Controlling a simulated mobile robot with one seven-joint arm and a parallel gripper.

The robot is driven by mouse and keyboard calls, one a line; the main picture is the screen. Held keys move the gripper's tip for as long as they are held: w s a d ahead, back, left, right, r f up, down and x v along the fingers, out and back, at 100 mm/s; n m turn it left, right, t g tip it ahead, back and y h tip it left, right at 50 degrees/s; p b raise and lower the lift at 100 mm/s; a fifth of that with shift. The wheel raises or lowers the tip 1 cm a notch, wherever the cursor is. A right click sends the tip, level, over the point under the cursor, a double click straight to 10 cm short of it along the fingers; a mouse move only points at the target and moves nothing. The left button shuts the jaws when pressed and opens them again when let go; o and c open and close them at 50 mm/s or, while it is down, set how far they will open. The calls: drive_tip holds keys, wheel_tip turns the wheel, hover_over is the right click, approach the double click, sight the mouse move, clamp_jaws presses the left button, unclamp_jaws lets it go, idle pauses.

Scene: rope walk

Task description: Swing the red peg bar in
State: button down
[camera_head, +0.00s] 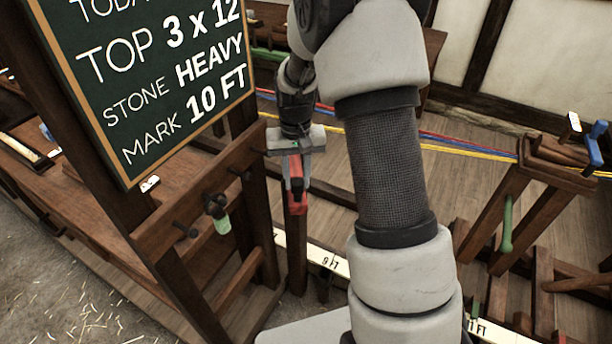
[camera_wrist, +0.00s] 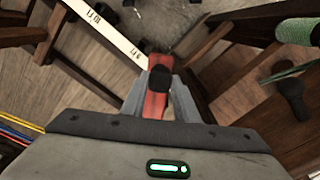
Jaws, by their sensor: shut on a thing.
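The red peg bar (camera_head: 297,194) shows below my gripper in the head view, at the top of a dark wooden post. My gripper (camera_head: 295,172) points down and is shut on the red bar. In the wrist view the red bar (camera_wrist: 157,90) lies between the two fingers of my gripper (camera_wrist: 160,95), with a dark round knob on it. The jaws hide part of the bar, so its full length cannot be told.
A chalkboard (camera_head: 150,80) stands at the left above a wooden peg rack (camera_head: 200,205). A white marked strip (camera_head: 325,260) runs along the floor. Red, blue and yellow ropes (camera_head: 450,142) stretch behind my arm to a wooden trestle (camera_head: 545,165) at the right.

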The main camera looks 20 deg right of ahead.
drive_tip(key=shift+w+a+m, duration=0.15)
drive_tip(key=shift+a+m, duration=0.4)
drive_tip(key=shift+m, duration=0.05)
drive_tip(key=c, duration=1.4)
unclamp_jaws()
